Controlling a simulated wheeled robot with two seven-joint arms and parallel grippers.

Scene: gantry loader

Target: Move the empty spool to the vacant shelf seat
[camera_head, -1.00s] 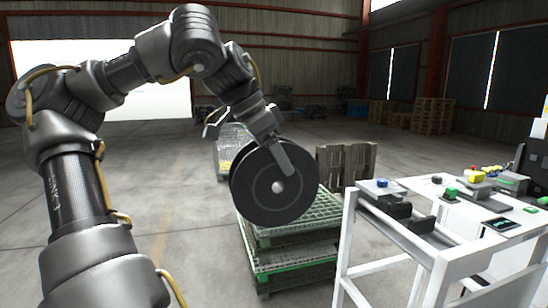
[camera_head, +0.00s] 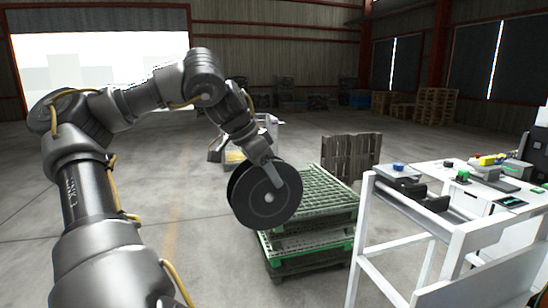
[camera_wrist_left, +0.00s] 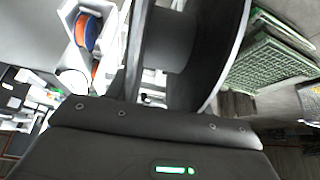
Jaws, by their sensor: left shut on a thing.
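My left gripper (camera_head: 266,170) is shut on a dark round spool (camera_head: 268,208), with one finger lying across its face toward the hub. The spool hangs upright in the air, in front of the green pallets in the head view. In the left wrist view the spool (camera_wrist_left: 238,50) fills the upper middle, its flanges and hub close to the camera. The vacant shelf seat cannot be made out for certain. A white unit holding an orange and blue spool (camera_wrist_left: 88,32) shows at the upper left of the wrist view. My right gripper is not in view.
Green pallets (camera_head: 325,190) are stacked behind and right of the spool. A white-framed table (camera_head: 375,215) with dark cradle blocks (camera_head: 425,199) and small devices stands at the right. A wooden pallet (camera_head: 350,157) stands behind. The floor at the left is open.

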